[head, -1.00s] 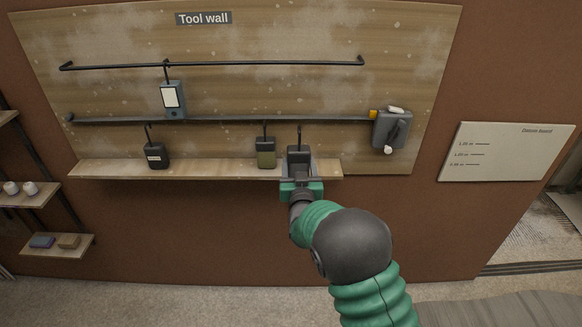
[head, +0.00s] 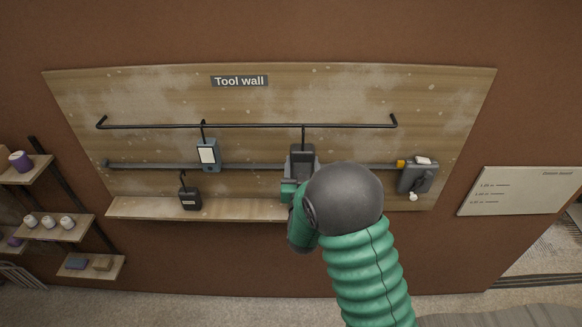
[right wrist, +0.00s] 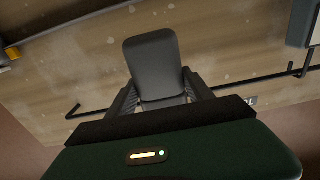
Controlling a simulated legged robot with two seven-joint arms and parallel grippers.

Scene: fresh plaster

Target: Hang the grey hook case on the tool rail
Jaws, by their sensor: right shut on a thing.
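The grey hook case (head: 302,151) is held upright in front of the tool wall by my right gripper (head: 302,168), which is shut on it. Its thin black hook rises to the height of the black tool rail (head: 250,126). I cannot tell whether the hook sits over the rail or just in front. In the right wrist view the dark grey case (right wrist: 155,62) stands between the fingers and its hook is hidden; a bent rail end (right wrist: 73,110) shows at left. My left gripper is not in view.
A blue-grey case (head: 208,152) with a white label hangs on the rail to the left. A black case (head: 190,198) stands on the wooden shelf (head: 145,208). A grey bar (head: 255,166) runs below the rail, with a grey device (head: 418,175) at its right end.

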